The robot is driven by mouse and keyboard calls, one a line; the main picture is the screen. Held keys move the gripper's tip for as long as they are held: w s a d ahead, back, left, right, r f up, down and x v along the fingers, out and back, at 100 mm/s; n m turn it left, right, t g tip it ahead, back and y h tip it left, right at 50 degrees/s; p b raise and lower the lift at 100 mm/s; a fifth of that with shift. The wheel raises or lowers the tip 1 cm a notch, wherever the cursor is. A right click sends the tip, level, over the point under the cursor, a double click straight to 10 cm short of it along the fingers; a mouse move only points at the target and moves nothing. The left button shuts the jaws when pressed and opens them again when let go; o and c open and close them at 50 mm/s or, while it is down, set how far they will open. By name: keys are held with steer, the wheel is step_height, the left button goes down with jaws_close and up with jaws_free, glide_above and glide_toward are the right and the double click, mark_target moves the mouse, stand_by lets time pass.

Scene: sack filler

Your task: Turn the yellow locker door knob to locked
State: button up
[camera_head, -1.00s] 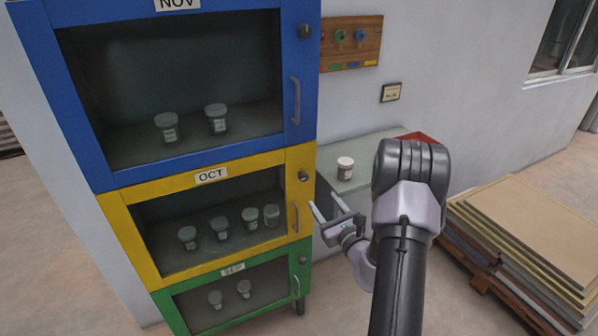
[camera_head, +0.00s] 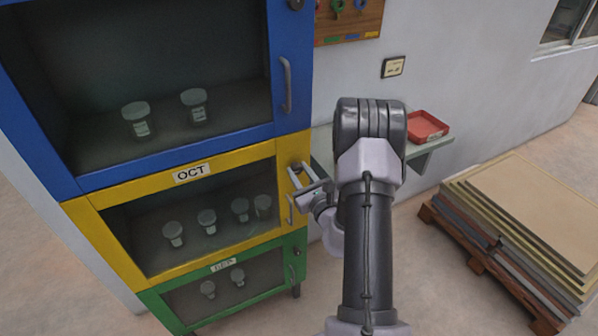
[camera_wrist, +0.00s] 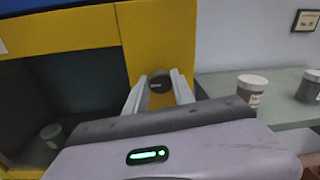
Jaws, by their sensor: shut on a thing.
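The yellow locker door (camera_head: 240,157) is the middle one of the stack, labelled OCT, and it looks closed. Its dark round knob (camera_wrist: 158,82) sits on the yellow frame at the door's right side. My gripper (camera_head: 296,172) is at this knob, and in the wrist view its two fingers (camera_wrist: 158,90) stand on either side of it, shut on it. A faint line crosses the knob's face, but I cannot tell whether it marks locked or unlocked. The door's handle (camera_head: 290,210) is just below my gripper, partly hidden in the head view.
A blue door (camera_head: 190,160) is above and a green door (camera_head: 290,245) below. A shelf with a red tray (camera_head: 427,127) and white-lidded jars (camera_wrist: 252,88) is to the right. A board with coloured key tags (camera_head: 348,22) hangs above. Stacked panels (camera_head: 530,215) lie on a pallet at right.

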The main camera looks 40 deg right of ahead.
jaws_close()
steer(key=m+p, duration=0.2)
steer(key=m, duration=0.1)
steer(key=shift+r+m+p, duration=0.2)
steer(key=shift+m+p, duration=0.1)
steer(key=shift+p, duration=0.05)
steer(key=m+p, duration=0.3)
steer(key=m, duration=0.1)
steer(key=shift+d, duration=0.1)
steer(key=m+p, duration=0.3)
steer(key=m, duration=0.2)
steer(key=shift+d+m, duration=0.1)
steer(key=shift+m, duration=0.2)
steer(key=shift+f+m+y+p, duration=0.1)
steer(key=shift+m+y+p, duration=0.5)
steer(key=shift+m, duration=1.5)
